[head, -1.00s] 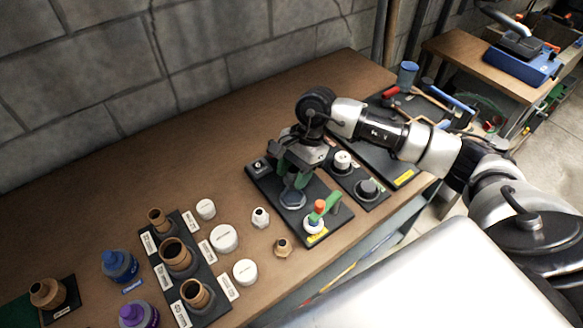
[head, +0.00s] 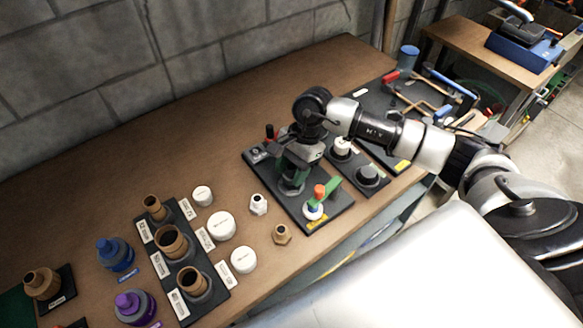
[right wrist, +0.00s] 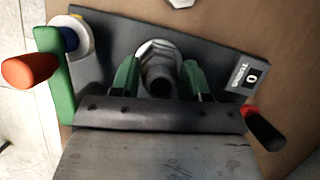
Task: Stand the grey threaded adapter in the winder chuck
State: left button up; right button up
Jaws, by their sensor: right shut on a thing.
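The grey threaded adapter (right wrist: 160,70), with a hexagonal collar and a round open end, sits between the green fingers of my right gripper (right wrist: 157,82) in the right wrist view. The gripper is shut on it. In the head view my right gripper (head: 292,178) is low over the middle of the winder's dark base plate (head: 325,211). The chuck there is mostly hidden by the gripper and adapter. I cannot tell whether the adapter is seated in it. My left gripper is out of view.
The winder's green crank (head: 326,194) with an orange knob stands close to the gripper. A pale hex fitting (head: 258,204) and a brass fitting (head: 282,235) stand left of the plate. Two dark-based posts (head: 368,175) stand to the right. Bare bench lies behind.

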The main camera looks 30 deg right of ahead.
jog(key=shift+b, duration=0.75)
dwell(1.1)
jog(key=shift+f, duration=0.15)
jog(key=shift+f+b, duration=0.7)
jog(key=shift+b, duration=0.25)
jog(key=shift+r+b, duration=0.1)
jog(key=shift+b, duration=0.2)
dwell(0.3)
jog(key=o, duration=1.4)
jog(key=shift+r, duration=0.1)
